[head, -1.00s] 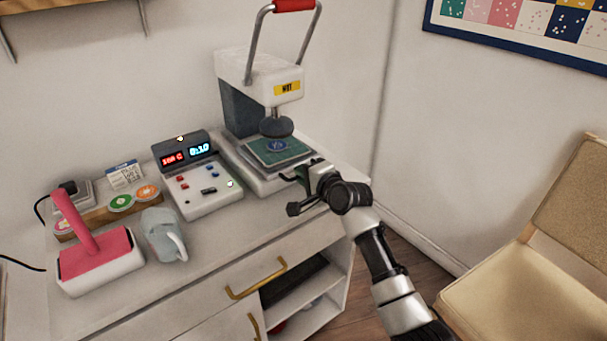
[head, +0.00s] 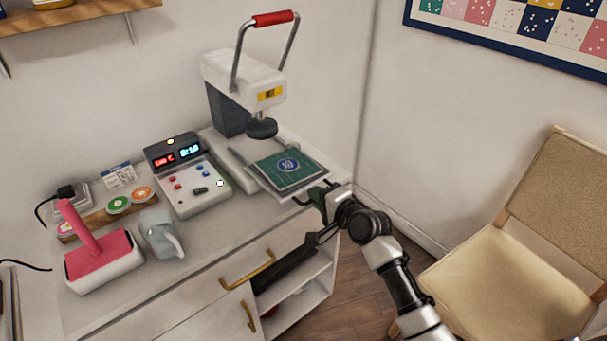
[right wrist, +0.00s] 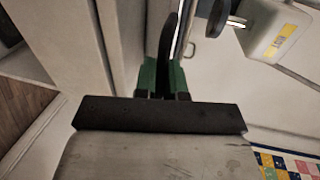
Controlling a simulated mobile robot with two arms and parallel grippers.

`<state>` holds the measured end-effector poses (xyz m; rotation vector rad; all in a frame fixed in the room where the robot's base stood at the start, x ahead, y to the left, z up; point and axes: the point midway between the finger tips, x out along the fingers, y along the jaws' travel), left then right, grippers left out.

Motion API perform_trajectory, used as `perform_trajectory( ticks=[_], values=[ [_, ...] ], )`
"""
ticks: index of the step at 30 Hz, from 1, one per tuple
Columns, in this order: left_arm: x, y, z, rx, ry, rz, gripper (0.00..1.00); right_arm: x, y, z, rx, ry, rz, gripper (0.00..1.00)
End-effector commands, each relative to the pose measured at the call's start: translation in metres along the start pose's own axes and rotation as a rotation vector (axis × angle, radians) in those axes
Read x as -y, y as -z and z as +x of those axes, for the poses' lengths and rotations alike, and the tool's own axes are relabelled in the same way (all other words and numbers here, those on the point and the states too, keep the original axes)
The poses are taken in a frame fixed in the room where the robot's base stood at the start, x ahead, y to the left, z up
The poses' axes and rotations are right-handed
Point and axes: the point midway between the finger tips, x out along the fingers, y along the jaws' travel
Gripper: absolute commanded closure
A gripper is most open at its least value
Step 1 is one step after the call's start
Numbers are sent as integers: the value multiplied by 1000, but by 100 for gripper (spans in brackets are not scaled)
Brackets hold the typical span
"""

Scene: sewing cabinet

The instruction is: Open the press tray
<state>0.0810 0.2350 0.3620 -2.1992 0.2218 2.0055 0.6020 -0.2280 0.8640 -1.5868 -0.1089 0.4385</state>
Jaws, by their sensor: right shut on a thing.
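The heat press (head: 245,78) stands at the back of the cabinet top, with its red-gripped lever (head: 273,18) raised. Its press tray (head: 250,175) is slid out toward the front right, carrying a green mat with a blue round emblem (head: 288,165). The tray's front part sticks out from under the round press head (head: 262,128). My right gripper (head: 322,192) is at the tray's front edge. In the right wrist view its green fingers (right wrist: 163,78) are closed on a dark upright piece, the tray handle (right wrist: 167,45). My left gripper is not in view.
A control box (head: 188,175) with a lit display stands left of the press. A grey mug (head: 160,235), a pink-handled tool (head: 100,255) and a wooden holder with round badges (head: 110,212) are further left. A chair (head: 490,275) stands at the right.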

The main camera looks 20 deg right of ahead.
Motion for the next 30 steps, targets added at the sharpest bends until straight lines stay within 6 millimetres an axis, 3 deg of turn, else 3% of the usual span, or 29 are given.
perform_trajectory(
  ticks=[3, 9, 24, 25, 30],
  values=[
    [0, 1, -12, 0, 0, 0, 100, -3, 0, -22, 1, -4, 0, 100],
    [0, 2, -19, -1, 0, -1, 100, -8, 0, -41, 1, -1, 0, 100],
    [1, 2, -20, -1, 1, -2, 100, -10, 0, -47, 1, 1, 0, 100],
    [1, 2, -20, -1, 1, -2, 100, -10, 0, -47, 1, 1, 0, 87],
    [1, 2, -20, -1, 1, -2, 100, -10, 0, -47, 1, 2, 0, 65]
  ],
)
